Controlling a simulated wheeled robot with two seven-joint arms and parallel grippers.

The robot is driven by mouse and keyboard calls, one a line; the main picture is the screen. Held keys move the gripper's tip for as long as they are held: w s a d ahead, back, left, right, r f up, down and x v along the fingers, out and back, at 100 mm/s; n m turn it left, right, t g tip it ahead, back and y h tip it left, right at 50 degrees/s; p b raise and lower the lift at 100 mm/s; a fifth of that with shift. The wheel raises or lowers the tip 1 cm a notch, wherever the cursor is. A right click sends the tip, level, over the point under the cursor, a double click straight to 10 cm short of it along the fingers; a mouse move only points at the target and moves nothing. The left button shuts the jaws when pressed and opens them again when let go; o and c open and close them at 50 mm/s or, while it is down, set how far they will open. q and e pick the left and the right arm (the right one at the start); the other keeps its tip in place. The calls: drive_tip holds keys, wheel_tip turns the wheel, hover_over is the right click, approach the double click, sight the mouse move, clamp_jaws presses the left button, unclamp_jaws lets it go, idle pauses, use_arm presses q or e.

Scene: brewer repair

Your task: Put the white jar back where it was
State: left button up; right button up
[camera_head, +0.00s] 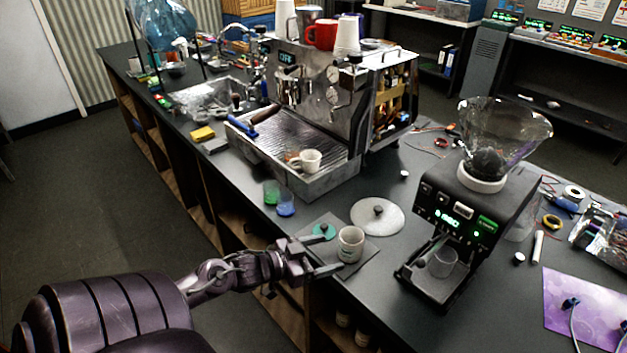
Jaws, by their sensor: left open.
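The white jar (350,244) stands upright and open-topped on a dark grey mat (373,252) at the counter's front edge, with faint dark marking on its side. My left gripper (331,256) is open just left of the jar, its fingers pointing right towards it. One finger reaches past the jar's lower left side; I cannot tell whether it touches. A green disc with a dark knob (323,231) lies on the mat behind the gripper. My right gripper is not in view.
A pale round lid with a dark knob (377,214) lies behind the jar. A black grinder (460,230) stands to the right, and the espresso machine (310,110) behind. Green and blue cups (286,205) stand left of the lid. Open shelves lie under the counter.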

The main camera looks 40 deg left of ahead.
use_arm(q)
drive_tip(key=shift+v, duration=1.35)
